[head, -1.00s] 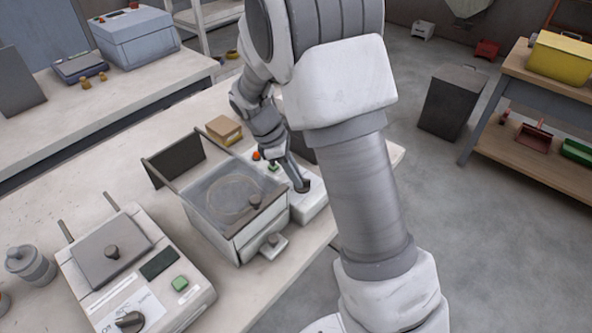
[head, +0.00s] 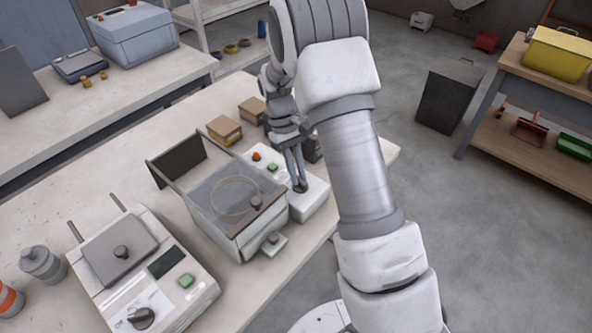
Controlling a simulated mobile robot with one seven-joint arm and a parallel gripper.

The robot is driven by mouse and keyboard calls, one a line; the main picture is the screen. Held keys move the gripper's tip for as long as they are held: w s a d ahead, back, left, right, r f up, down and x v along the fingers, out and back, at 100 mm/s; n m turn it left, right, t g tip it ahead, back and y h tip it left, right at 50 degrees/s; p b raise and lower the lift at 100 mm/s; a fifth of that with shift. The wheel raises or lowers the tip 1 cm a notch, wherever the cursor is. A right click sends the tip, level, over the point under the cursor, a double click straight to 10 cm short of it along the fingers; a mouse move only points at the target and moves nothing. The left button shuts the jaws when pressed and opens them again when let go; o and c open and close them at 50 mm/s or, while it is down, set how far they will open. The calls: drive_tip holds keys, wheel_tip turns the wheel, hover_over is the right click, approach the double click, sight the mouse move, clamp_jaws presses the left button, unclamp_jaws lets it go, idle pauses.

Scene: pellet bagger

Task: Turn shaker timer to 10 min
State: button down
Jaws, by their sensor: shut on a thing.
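The shaker is a box with a clear lid over a round sieve (head: 233,197). A white control panel (head: 313,201) on its right side carries a red button (head: 256,156), a green button (head: 272,167) and a dark timer knob (head: 301,188). My gripper (head: 298,181) points down at the panel and is shut on the knob. The fingers cover part of it. The dial marks and the setting are too small to read.
A grey-lidded machine (head: 146,269) with its own knob (head: 141,318) stands at front left. Small cardboard boxes (head: 224,130) lie behind the shaker. A grey bin (head: 447,95) stands on the floor at right.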

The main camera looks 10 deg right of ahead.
drive_tip(key=m, duration=0.1)
drive_tip(key=m+y, duration=0.1)
drive_tip(key=m, duration=0.2)
drive_tip(key=shift+w+d+m+y, duration=0.1)
drive_tip(key=shift+d+m+y, duration=0.2)
drive_tip(key=shift+y, duration=0.1)
drive_tip(key=shift+d+m+y+p, duration=0.2)
drive_tip(key=shift+m+y, duration=0.2)
drive_tip(key=shift+m, duration=0.6)
drive_tip(key=shift+d+m+y+p, duration=0.15)
drive_tip(key=shift+m+y, duration=0.25)
drive_tip(key=shift+m, duration=0.6)
drive_tip(key=shift+a, duration=0.1)
drive_tip(key=c, duration=0.9)
unclamp_jaws()
drive_tip(key=v, duration=1.7)
drive_tip(key=shift+s+r+p, duration=0.25)
drive_tip(key=shift+p, duration=0.1)
